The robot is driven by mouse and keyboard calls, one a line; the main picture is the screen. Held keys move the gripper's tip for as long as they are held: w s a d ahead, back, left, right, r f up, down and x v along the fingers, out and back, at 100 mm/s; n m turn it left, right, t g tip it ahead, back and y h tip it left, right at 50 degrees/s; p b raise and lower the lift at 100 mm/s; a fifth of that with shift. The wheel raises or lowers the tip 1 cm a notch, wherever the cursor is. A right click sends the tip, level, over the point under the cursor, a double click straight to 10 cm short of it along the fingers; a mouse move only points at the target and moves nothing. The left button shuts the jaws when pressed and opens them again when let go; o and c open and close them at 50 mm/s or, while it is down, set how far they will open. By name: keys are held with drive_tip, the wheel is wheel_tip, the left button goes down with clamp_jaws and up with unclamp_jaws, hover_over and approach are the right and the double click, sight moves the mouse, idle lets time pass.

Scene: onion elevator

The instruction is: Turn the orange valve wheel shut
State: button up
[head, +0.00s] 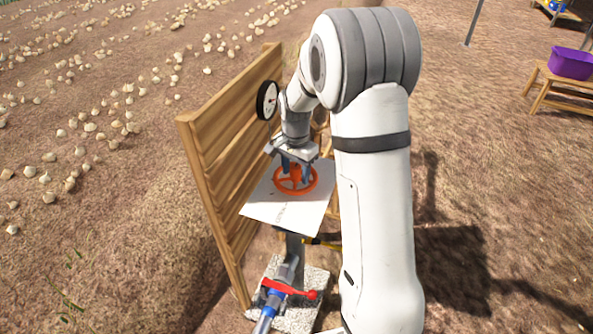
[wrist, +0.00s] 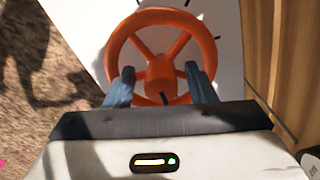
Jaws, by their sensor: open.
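The orange valve wheel (head: 296,181) lies over a white plate (head: 290,212) in front of the wooden panel. My gripper (head: 294,172) is right above the wheel, pointing down. In the wrist view the wheel (wrist: 161,52) shows its rim, spokes and round hub. The two grey-blue fingers of my gripper (wrist: 160,88) are apart, one on each side of the hub, near the rim. I cannot tell whether they touch the wheel. Nothing is held between them. Dark marks on the plate show around the wheel's rim.
A wooden plank panel (head: 232,140) with a round gauge (head: 267,100) stands left of the wheel. Below is a pipe with a red lever (head: 290,289) over a concrete block. A purple crate (head: 571,63) sits on a bench (head: 560,88) far right. Bare soil lies to the right.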

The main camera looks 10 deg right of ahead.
sight(296, 167)
wheel_tip(296, 167, up, 8)
drive_tip(key=shift+f, duration=0.15)
idle(0.6)
drive_tip(key=s+r+n+t, duration=0.1)
drive_tip(key=s+r+n, duration=0.1)
drive_tip(key=s, duration=0.6)
drive_tip(key=s+r+n, duration=0.1)
drive_tip(key=s+n, duration=0.3)
drive_tip(key=s, duration=0.5)
drive_tip(key=s+r+n+t, duration=0.1)
drive_tip(key=s+n, duration=0.3)
drive_tip(key=s, duration=0.4)
drive_tip(key=shift+s+r+t, duration=0.3)
drive_tip(key=shift+s+r, duration=0.05)
drive_tip(key=shift+r, duration=0.45)
drive_tip(key=shift+c, duration=0.4)
